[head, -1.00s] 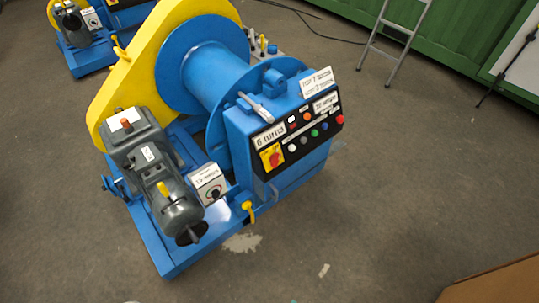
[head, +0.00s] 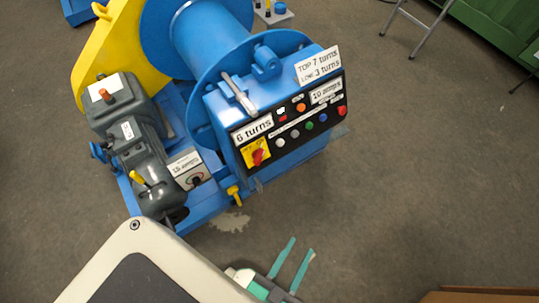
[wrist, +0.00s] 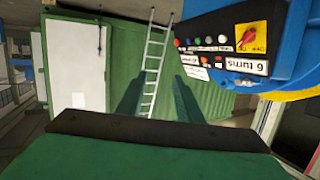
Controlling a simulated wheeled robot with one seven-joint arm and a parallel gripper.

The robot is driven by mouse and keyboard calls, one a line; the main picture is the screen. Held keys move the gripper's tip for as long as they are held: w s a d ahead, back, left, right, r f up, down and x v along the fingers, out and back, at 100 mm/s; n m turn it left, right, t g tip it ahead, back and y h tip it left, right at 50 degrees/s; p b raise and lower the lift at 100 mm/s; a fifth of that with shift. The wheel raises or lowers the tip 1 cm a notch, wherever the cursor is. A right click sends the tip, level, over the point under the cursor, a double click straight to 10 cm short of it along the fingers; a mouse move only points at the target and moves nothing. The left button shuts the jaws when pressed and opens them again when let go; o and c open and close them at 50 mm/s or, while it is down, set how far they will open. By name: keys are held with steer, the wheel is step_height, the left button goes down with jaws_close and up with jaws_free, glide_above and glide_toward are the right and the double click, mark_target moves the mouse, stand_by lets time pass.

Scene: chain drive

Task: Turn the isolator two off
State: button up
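A blue winch machine carries a black control panel (head: 293,120) with a red rotary switch on a yellow plate (head: 257,153) at its lower left, under a "6 turns" label. In the wrist view the panel appears upside down at the upper right, with the red switch (wrist: 248,35). A small white-faced box with a round dark knob (head: 196,180) sits left of the panel. I cannot read which switch is isolator two. My gripper (head: 302,246) is open and empty, below and right of the panel, apart from it; its fingers also show in the wrist view (wrist: 157,85).
A grey motor (head: 140,145) and yellow guard (head: 95,50) stand left of the panel. A yellow-handled part (head: 235,195) projects below it. A ladder (head: 405,28) leans by the green container (head: 500,30). The floor right of the machine is clear.

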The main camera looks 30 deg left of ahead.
steer(key=w+a+f+n+y, duration=0.1)
steer(key=w+a+f+y, duration=0.6)
steer(key=w+a+f, duration=0.15)
steer(key=g+y, duration=0.2)
steer(key=y, duration=0.3)
glide_toward(260, 160)
steer(key=x, duration=0.8)
steer(key=shift+w, duration=0.1)
steer(key=shift+c, duration=0.4)
jaws_close()
